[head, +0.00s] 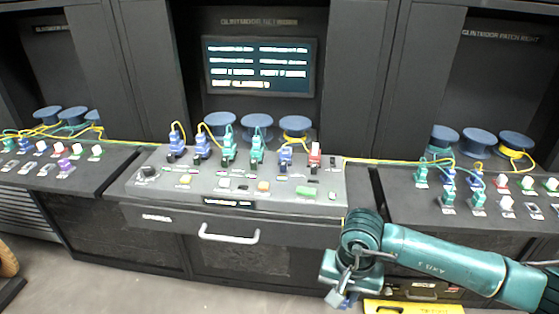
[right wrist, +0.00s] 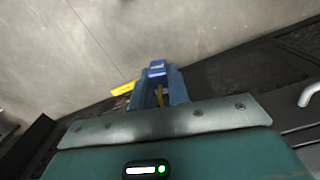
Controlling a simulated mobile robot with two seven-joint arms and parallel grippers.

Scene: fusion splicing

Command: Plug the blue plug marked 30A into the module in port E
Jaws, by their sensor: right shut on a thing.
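My right gripper (head: 345,290) hangs low in front of the central console (head: 230,215), below its front edge and to the right of its handle. In the right wrist view my right gripper (right wrist: 158,88) is shut on a blue plug (right wrist: 157,69). A bit of the blue plug (head: 348,301) also shows under the gripper in the head view. Its marking is too small to read. A row of blue, teal and red plugs stands upright on the console, including a blue plug (head: 286,156) near the right end. Port letters cannot be read. My left gripper is not in view.
Side benches with plugs stand at left (head: 60,180) and right (head: 400,195). Dark blue spools (head: 257,126) and yellow cables lie behind the plugs. A lit screen (head: 259,66) hangs above. A silver handle (head: 229,236) juts from the console front. A yellow case (head: 410,308) is below my right arm.

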